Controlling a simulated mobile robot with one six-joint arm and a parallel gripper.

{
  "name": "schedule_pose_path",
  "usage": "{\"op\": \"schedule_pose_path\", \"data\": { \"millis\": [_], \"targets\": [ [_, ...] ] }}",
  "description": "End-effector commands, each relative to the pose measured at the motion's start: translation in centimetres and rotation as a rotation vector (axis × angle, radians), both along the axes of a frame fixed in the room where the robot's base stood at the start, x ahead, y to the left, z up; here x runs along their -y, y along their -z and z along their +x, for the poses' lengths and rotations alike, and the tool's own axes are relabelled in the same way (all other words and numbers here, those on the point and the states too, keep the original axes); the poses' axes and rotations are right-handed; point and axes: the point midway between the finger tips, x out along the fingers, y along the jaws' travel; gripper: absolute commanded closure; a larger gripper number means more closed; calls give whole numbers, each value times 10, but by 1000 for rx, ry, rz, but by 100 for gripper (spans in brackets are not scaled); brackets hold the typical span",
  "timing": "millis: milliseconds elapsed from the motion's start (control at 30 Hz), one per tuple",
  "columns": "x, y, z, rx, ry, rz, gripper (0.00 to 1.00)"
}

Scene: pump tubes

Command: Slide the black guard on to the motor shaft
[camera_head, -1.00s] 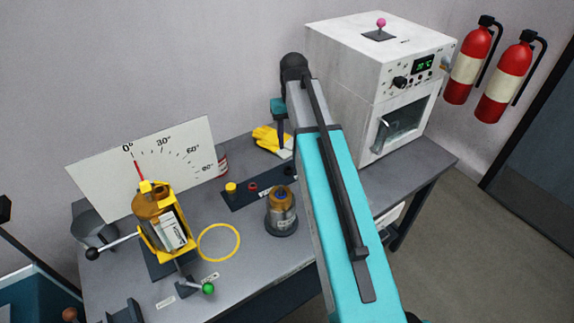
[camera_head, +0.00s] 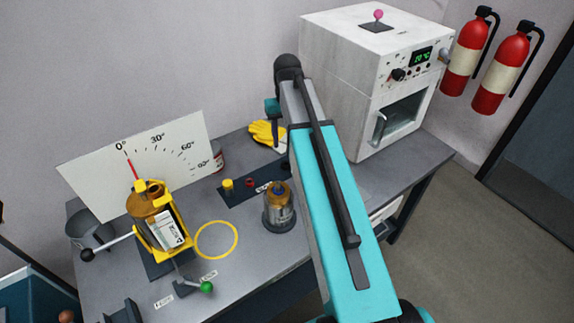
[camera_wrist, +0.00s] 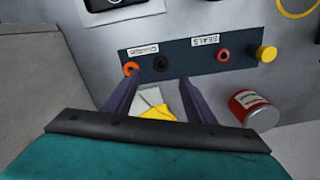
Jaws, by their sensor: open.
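A small black ring, apparently the black guard (camera_wrist: 160,63), lies on a dark labelled strip (camera_wrist: 195,72), beside an orange ring (camera_wrist: 131,69). My gripper (camera_wrist: 158,84) is open and empty in the wrist view, its two dark fingers spread below the black ring in the picture. In the head view it hangs at the arm's end above the back of the bench, mostly hidden by the arm. A copper-topped upright cylinder (camera_head: 279,208) with a dark base and a short stub on top stands in front of the strip; I cannot tell if this stub is the motor shaft.
A red ring (camera_wrist: 223,54) and a yellow cap (camera_wrist: 265,53) share the strip. A yellow cradle (camera_head: 150,240) holds another copper cylinder at left. A white oven (camera_head: 365,90) stands at right, close to the arm.

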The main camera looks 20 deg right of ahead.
Motion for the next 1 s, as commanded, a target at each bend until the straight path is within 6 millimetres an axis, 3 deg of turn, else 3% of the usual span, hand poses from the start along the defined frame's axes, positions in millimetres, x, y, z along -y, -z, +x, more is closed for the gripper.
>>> {"op": "schedule_pose_path", "data": {
  "millis": [533, 1000],
  "targets": [
    [1, 54, 0, -1, 1, 0, 50],
    [1, 61, 0, 0, 2, 0, 50]
  ]
}}
